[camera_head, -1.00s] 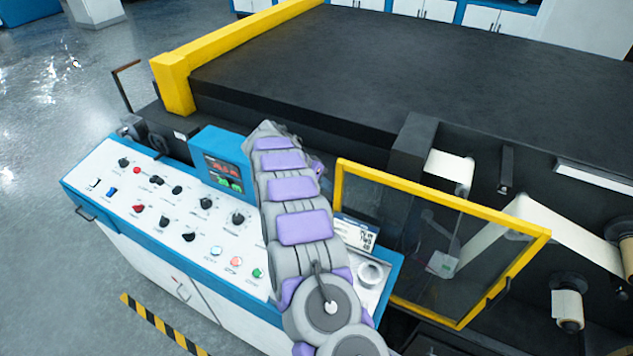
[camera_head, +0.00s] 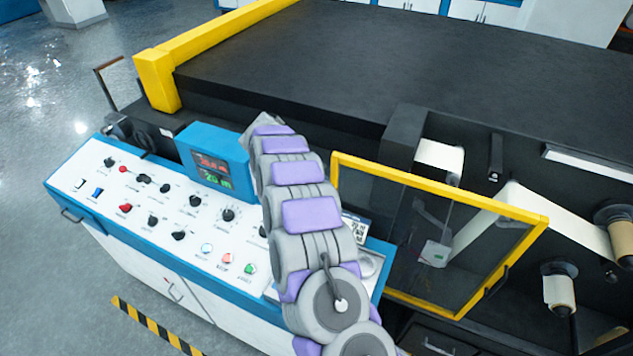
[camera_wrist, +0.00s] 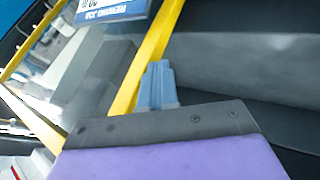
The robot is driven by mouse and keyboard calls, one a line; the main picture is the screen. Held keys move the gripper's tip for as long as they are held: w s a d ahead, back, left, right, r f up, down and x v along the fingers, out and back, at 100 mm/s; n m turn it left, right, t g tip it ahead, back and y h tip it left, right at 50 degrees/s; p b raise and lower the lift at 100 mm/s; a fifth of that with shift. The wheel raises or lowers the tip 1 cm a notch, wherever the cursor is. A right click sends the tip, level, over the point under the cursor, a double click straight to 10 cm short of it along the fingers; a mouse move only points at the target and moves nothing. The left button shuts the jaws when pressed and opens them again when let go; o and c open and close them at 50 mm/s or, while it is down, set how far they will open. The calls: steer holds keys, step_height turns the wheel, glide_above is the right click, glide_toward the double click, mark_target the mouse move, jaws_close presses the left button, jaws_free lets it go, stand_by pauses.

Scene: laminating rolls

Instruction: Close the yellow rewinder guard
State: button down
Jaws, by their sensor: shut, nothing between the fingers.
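The yellow rewinder guard (camera_head: 440,190) is a yellow frame with a clear panel, in the right half of the head view. It stands out from the black machine at an angle, with white web and rolls visible through and behind it. A dark handle (camera_head: 497,283) is on its right edge. In the wrist view a yellow frame bar (camera_wrist: 150,60) runs diagonally beside my gripper (camera_wrist: 158,84), whose blue-grey fingers are together and empty. The fingers are close to the bar; I cannot tell whether they touch. In the head view my arm hides the gripper.
A white and blue control console (camera_head: 160,200) with knobs and a display (camera_head: 212,165) stands left of the guard. The black machine (camera_head: 350,70) fills the back. White rolls (camera_head: 560,290) sit at the right. Grey floor (camera_head: 50,270) is open at left.

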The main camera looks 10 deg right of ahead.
mark_target(473, 232)
steer(key=s+d+b, duration=0.4)
steer(key=d, duration=0.1)
steer(key=s+d+b, duration=0.4)
steer(key=d, duration=0.2)
steer(key=s+d+b, duration=0.4)
steer(key=d, duration=0.1)
steer(key=shift+d+f, duration=0.25)
steer(key=s+d+b, duration=0.1)
steer(key=s+d, duration=0.3)
steer(key=d, duration=0.2)
steer(key=s+d+b, duration=0.2)
steer(key=s+d, duration=0.3)
steer(key=d, duration=0.1)
steer(key=s+d+b, duration=0.2)
steer(key=s+d, duration=0.2)
steer(key=d, duration=0.3)
steer(key=shift+s+r, duration=0.25)
steer(key=shift+s, duration=0.1)
